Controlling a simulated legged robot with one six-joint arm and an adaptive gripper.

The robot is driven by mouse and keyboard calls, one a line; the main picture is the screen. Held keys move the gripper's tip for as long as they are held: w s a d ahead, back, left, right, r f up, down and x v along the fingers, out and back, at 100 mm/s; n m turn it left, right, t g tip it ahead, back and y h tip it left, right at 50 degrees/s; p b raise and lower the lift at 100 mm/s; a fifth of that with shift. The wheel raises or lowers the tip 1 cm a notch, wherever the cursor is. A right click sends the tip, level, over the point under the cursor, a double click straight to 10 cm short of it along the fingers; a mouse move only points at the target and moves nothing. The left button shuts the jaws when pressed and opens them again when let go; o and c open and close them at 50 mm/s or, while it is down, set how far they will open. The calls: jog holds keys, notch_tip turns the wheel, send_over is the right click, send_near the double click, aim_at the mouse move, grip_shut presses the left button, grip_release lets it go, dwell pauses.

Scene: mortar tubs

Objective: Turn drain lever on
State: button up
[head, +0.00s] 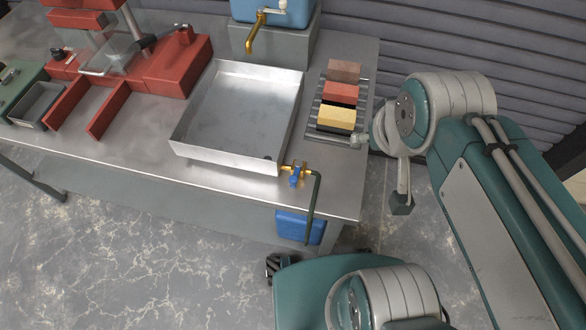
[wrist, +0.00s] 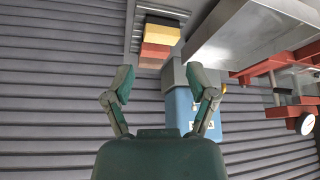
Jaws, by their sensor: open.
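The drain lever (head: 297,175) is a small blue handle on a brass valve at the front right corner of a shallow metal basin (head: 236,104). A dark green hose (head: 313,208) runs down from the valve. My gripper (wrist: 160,76) shows in the wrist view with its two fingers spread wide and nothing between them. In the head view my arm is to the right of the valve, and the fingers are not clearly visible there. The lever cannot be made out in the wrist view. The basin's underside or side (wrist: 240,32) shows at upper right there.
A slatted rack (head: 345,130) holds red, brown and yellow blocks right of the basin. A brass tap (head: 256,32) on a blue tank (head: 275,10) stands behind. A blue tub (head: 298,228) sits below the table edge. Red equipment (head: 172,65) is at left.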

jog(key=shift+w+a, duration=0.25)
jog(key=c, duration=0.5)
jog(key=w+a+f+n+g, duration=0.1)
jog(key=a, duration=0.1)
jog(key=w+a+n+g, duration=0.2)
jog(key=a, duration=0.1)
jog(key=w+a+f+n+g, duration=0.1)
jog(key=w+a+n+g, duration=0.1)
jog(key=shift+w+a+f, duration=0.2)
jog(key=shift+a+f, duration=0.05)
jog(key=shift+f, duration=0.05)
grip_shut()
jog(key=w+a+f+n+g+h, duration=0.2)
jog(key=a+f+n+g+h, duration=0.1)
jog(key=a, duration=0.6)
jog(key=shift+w+f+n+g, duration=0.3)
jog(key=shift+f+n, duration=0.2)
jog(key=shift+f, duration=0.6)
jog(key=shift+d, duration=0.1)
